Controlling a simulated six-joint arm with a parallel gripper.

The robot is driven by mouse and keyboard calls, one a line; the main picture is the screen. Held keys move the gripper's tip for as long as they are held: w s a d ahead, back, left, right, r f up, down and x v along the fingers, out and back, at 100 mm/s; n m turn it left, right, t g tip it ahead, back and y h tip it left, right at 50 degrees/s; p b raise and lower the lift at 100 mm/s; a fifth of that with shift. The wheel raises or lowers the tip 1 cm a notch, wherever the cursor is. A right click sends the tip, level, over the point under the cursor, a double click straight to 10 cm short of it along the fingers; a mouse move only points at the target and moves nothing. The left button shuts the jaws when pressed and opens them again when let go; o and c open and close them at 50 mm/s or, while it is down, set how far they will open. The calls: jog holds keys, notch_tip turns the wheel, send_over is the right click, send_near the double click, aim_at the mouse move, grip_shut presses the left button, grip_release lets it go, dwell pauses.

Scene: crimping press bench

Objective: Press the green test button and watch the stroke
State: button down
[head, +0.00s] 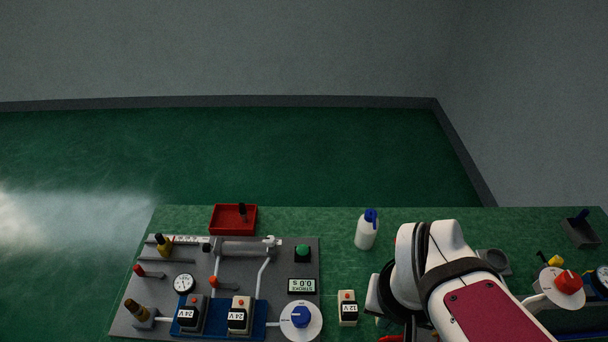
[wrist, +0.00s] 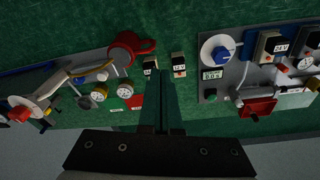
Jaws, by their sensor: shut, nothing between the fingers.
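The green test button (head: 303,250) is a round green cap on the right of the grey press panel (head: 225,265). It also shows in the wrist view (wrist: 210,96), small and dark. The stroke display (head: 302,286) beside it appears to read 0.0. The press cylinder (head: 246,247) lies near the panel's far edge. My gripper (wrist: 164,72) is shut and empty in the wrist view. In that view it is left of the button and apart from it. My gripper cannot be made out in the head view.
A red tray (head: 232,219) stands behind the panel, and a white bottle (head: 366,231) to its right. A 12 V block (head: 347,309) stands right of the blue knob (head: 301,317). A second panel with a red knob (head: 569,281) is at the far right.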

jog(key=w+d+n+t+h, duration=0.1)
jog(key=w+d+n+t, duration=0.15)
jog(key=w, duration=0.35)
jog(key=w+d+n+t+h, duration=0.1)
jog(key=w+n, duration=0.2)
jog(key=w, duration=0.4)
jog(key=n+t+y, duration=0.2)
jog(key=n+y, duration=0.7)
jog(key=n, duration=0.6)
send_over(307, 251)
notch_tip(307, 251, down, 7)
jog(key=shift+f, duration=4.35)
jog(key=shift+f, duration=0.4)
